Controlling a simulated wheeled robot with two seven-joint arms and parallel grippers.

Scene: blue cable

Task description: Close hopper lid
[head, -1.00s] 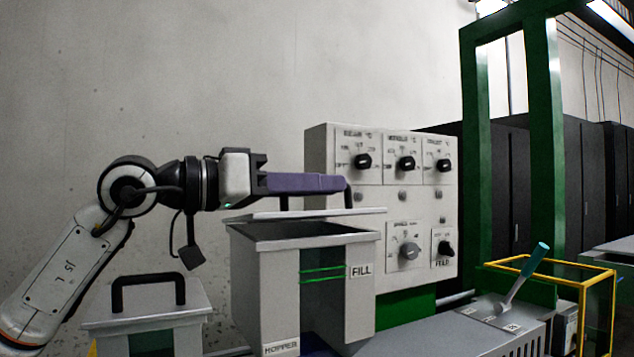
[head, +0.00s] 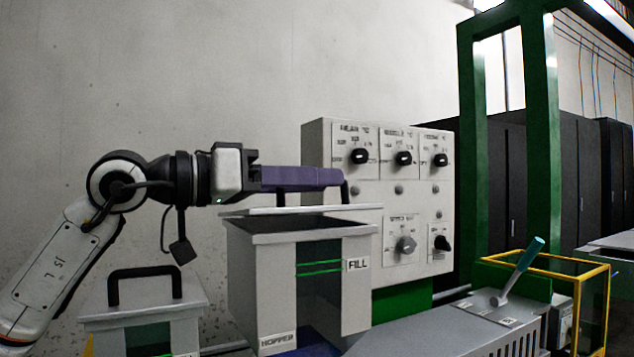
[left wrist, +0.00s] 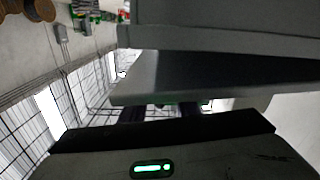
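The grey hopper (head: 258,290) stands in the middle of the head view, labelled HOPPER and FILL. Its dark top opening shows at the front. The flat light-grey lid (head: 358,207) lies level at the rear of the opening, leaving the front part uncovered. Its black handle (head: 345,192) stands up from it. My left gripper (head: 330,177) reaches in from the left, its purple fingers level across the handle and hiding its top bar. The near finger covers the other, so its grip is unclear. In the left wrist view, grey slabs (left wrist: 225,40) are close ahead. My right gripper is out of view.
A second grey bin (head: 145,312) with a black handle stands at the left, below my left arm. A knob panel (head: 375,220) rises behind the hopper. A lever (head: 523,265), a yellow frame (head: 607,310) and a green post (head: 472,150) stand at the right.

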